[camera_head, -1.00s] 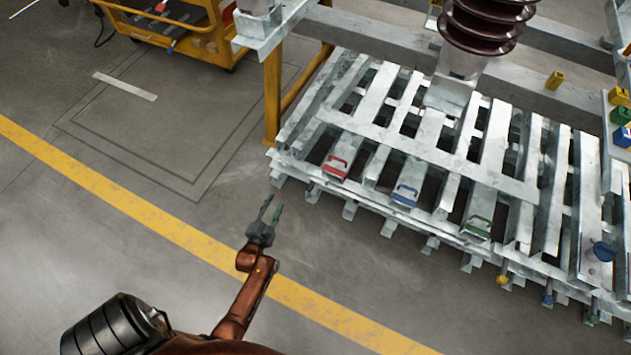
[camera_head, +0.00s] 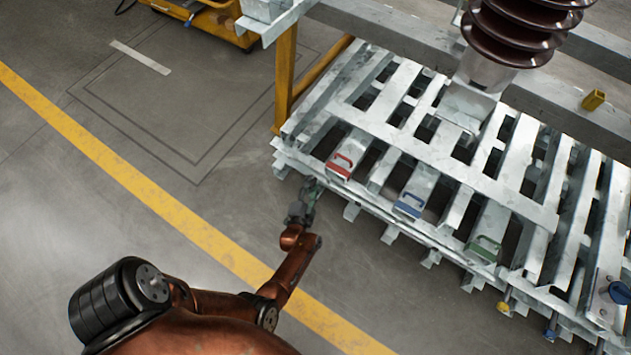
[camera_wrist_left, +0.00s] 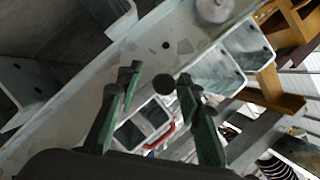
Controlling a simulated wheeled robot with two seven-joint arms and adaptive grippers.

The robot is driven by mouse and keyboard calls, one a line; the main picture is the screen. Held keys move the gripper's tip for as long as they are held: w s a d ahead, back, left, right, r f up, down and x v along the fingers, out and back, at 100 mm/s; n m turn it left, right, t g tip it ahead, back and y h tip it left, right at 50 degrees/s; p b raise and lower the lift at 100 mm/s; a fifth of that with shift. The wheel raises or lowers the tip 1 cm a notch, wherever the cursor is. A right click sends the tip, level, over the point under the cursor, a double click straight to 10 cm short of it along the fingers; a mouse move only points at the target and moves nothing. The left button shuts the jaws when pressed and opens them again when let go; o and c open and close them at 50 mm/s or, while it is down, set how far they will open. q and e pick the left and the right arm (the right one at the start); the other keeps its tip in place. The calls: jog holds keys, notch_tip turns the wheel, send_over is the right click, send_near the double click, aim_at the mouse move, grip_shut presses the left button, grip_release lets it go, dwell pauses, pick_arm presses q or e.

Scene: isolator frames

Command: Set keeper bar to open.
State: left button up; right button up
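A red handle (camera_head: 342,163) sits on the end of a galvanised metal slat. It also shows between my fingers in the left wrist view (camera_wrist_left: 160,137), beyond them. A blue handle (camera_head: 411,203) and a green handle (camera_head: 487,247) sit on slat ends further right. I cannot tell which part is the keeper bar. My left gripper (camera_head: 311,186) is at the near edge of the slatted frame, just left of and below the red handle in the head view. In the left wrist view its green fingers (camera_wrist_left: 158,82) are apart with nothing held. My right gripper is not in view.
The slatted metal frame (camera_head: 440,152) fills the right side, with a brown ribbed insulator (camera_head: 520,30) above it. A yellow post (camera_head: 286,75) stands at its left corner. A blue knob (camera_head: 620,292) is at the far right.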

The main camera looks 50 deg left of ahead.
pick_arm(q)
jog(key=shift+w+a, duration=0.1)
jog(key=shift+w, duration=0.1)
jog(key=shift+a, duration=0.15)
jog(key=shift+s, duration=0.1)
grip_shut()
dwell(0.4)
